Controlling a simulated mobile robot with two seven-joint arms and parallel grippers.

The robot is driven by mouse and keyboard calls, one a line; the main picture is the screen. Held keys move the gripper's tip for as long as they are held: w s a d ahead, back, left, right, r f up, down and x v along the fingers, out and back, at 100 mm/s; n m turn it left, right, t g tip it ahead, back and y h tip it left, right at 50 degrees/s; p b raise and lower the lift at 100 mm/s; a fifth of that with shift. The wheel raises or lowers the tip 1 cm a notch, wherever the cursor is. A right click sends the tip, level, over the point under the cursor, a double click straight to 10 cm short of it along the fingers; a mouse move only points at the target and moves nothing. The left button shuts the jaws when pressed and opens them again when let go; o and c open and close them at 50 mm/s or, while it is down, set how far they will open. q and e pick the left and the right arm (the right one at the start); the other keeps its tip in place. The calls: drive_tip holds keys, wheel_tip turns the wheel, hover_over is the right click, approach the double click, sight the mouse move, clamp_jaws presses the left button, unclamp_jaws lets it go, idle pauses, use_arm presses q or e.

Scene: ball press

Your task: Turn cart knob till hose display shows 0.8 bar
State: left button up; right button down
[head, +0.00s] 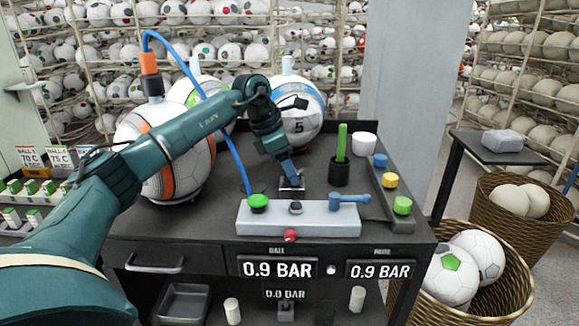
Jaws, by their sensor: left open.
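The black cart (402,247) stands in front of me. A grey control block (330,221) on its top carries a green button (259,202), a small dark knob (296,207) and a blue lever (348,199). A red round piece (290,236) sits at its front edge. The front display marked BALL (276,267) reads 0.9 BAR. The right display (380,270) also reads 0.9 BAR; its label is too small to read surely. A lower display (285,294) reads 0.0 BAR. My left gripper (291,183) is open, pointing down just behind the block, apart from the knob. My right gripper is out of view.
A blue hose (222,127) runs from an orange fitting (150,67) on the orange-striped ball (181,160) to the block. A blue-striped ball (301,98) stands behind my gripper. A green stick in a black cup (340,172) stands right.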

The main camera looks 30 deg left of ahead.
use_arm(q)
drive_tip(key=shift+w+f, duration=0.1)
drive_tip(key=shift+f, duration=0.2)
drive_tip(key=shift+c, duration=0.5)
drive_tip(key=c, duration=0.9)
